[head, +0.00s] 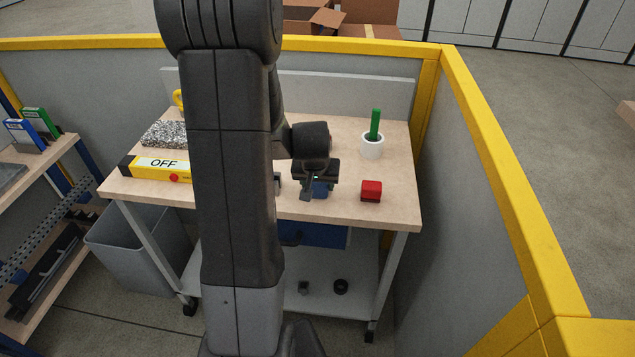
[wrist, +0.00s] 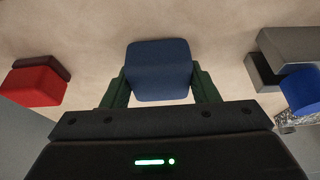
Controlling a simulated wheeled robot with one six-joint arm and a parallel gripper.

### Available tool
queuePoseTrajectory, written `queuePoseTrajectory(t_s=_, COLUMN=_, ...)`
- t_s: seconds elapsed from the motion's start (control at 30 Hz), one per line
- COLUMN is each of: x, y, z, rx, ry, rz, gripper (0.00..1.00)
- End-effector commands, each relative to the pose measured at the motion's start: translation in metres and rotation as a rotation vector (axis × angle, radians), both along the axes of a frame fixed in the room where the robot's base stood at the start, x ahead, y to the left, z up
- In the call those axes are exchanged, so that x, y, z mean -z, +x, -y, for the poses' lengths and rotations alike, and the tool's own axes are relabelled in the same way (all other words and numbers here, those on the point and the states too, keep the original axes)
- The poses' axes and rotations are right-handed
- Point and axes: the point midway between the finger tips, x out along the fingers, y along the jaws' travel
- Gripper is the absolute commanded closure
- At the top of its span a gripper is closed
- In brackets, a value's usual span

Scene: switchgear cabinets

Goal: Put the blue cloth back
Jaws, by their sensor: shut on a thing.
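The blue cloth (wrist: 158,68) looks like a folded, rounded block. It sits between the two green-sided fingers of my gripper (wrist: 157,88) in the wrist view, which are shut on it. In the head view my gripper (head: 316,176) is low over the right half of the wooden tabletop (head: 345,209), with a bit of the blue cloth (head: 319,189) showing under it. I cannot tell whether the cloth touches the tabletop. My arm hides part of the table's middle.
A red block (head: 371,190) lies right of my gripper. A white cup (head: 372,147) with a green stick stands behind it. A grey item with a blue round part (wrist: 301,89) is close by on the other side.

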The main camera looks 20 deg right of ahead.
Motion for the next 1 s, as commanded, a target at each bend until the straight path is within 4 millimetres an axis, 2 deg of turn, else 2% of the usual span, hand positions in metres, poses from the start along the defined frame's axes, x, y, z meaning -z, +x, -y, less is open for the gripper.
queuePoseTrajectory(t_s=0.33, x=0.004, y=0.0, z=0.0, rx=0.0, ry=-0.001, rz=0.001, gripper=0.67)
queuePoseTrajectory(t_s=0.37, x=0.003, y=0.0, z=0.0, rx=0.0, ry=-0.001, rz=0.001, gripper=0.42)
queuePoseTrajectory(t_s=0.47, x=0.002, y=0.0, z=0.0, rx=0.0, ry=-0.001, rz=0.001, gripper=0.24)
queuePoseTrajectory(t_s=0.77, x=0.001, y=0.0, z=0.0, rx=0.0, ry=-0.001, rz=0.001, gripper=0.24)
queuePoseTrajectory(t_s=1.0, x=-0.018, y=-0.005, z=-0.003, rx=0.001, ry=-0.002, rz=0.004, gripper=0.24)
